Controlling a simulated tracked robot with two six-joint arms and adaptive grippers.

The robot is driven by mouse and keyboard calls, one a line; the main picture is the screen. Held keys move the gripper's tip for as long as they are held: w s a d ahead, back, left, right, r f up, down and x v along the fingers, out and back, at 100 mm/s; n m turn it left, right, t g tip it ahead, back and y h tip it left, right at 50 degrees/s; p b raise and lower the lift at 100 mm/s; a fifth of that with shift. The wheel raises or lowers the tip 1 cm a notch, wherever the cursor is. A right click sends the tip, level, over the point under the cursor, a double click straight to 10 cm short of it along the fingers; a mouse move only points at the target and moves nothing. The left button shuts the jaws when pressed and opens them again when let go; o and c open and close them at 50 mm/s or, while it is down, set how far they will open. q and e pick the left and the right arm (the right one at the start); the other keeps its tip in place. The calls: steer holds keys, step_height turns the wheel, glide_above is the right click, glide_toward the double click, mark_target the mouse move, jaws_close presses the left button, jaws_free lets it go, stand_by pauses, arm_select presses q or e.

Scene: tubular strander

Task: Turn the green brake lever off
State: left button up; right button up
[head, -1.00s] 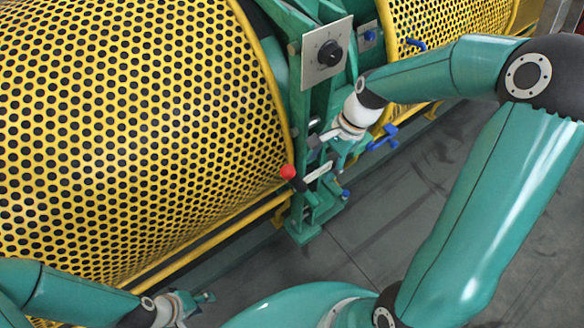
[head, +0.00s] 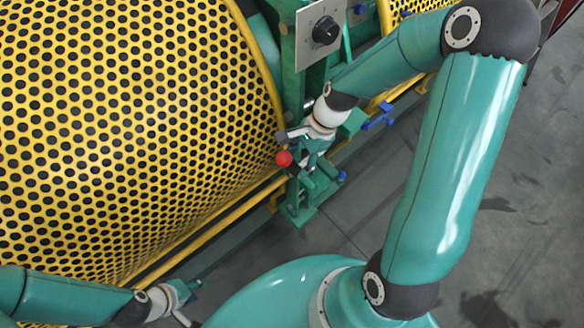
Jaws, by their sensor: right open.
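The brake lever's red ball knob (head: 284,158) shows at the lower end of the green machine post, by the edge of the yellow perforated guard. The rest of the lever is mostly hidden behind my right gripper. My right gripper (head: 292,148) is open at the lever, with one finger above the knob and the other just right of it. I cannot tell whether it touches the lever. My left gripper (head: 190,301) is at the bottom left, below the guard and far from the lever. Its fingers look spread, with nothing between them.
The yellow perforated guard (head: 120,120) fills the left. A grey panel with a black dial (head: 326,30) is above the lever. A yellow rail (head: 205,240) runs under the guard. Grey floor lies clear at right.

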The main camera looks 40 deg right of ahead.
steer(key=shift+x, duration=1.8)
jaws_close()
steer(key=shift+a, duration=0.1)
